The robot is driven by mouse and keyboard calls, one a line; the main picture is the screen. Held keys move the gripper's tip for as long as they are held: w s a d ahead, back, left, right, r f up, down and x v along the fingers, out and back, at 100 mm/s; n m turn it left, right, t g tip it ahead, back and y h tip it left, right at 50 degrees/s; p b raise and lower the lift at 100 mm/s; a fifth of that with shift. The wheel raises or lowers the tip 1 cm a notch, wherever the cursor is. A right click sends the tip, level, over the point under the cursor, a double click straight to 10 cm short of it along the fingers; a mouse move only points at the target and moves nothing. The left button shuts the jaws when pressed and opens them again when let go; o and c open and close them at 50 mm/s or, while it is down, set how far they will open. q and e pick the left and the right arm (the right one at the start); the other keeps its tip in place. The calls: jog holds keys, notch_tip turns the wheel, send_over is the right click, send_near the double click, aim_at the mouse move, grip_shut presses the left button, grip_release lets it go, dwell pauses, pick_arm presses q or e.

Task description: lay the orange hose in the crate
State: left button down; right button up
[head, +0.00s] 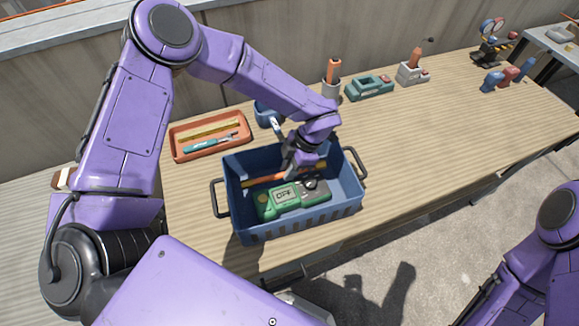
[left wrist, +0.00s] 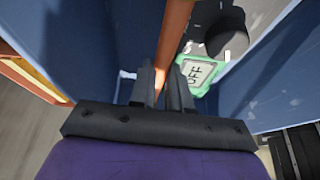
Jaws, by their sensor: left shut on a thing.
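The blue crate (head: 300,222) stands on the bench with a dark handle at each end. The orange hose (head: 258,181) is inside the crate, behind a green meter (head: 277,203) whose display reads OFF. My left gripper (head: 289,171) reaches down into the crate and is shut on the hose. In the left wrist view, the hose (left wrist: 175,40) runs between the two dark fingers (left wrist: 166,82), with the meter (left wrist: 203,72) beside it. Whether the hose touches the crate floor is hard to tell. My right gripper does not show; only part of the right arm is at the lower right.
An orange tray (head: 180,153) with slim tools lies left behind the crate. A blue cup (head: 266,115) stands close behind it. A teal frame-like object (head: 369,88) and a grey holder (head: 411,73) stand farther back. The bench right of the crate is clear.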

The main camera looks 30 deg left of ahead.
pick_arm(q)
jog(key=shift+s+f, duration=0.15)
jog(key=shift+f, duration=0.05)
jog(key=c, duration=1.1)
grip_release()
jog(key=shift+f, duration=0.1)
jog(key=shift+r, duration=0.45)
jog(key=b+v, duration=0.1)
jog(key=v, duration=1.1)
jog(key=shift+r, duration=0.15)
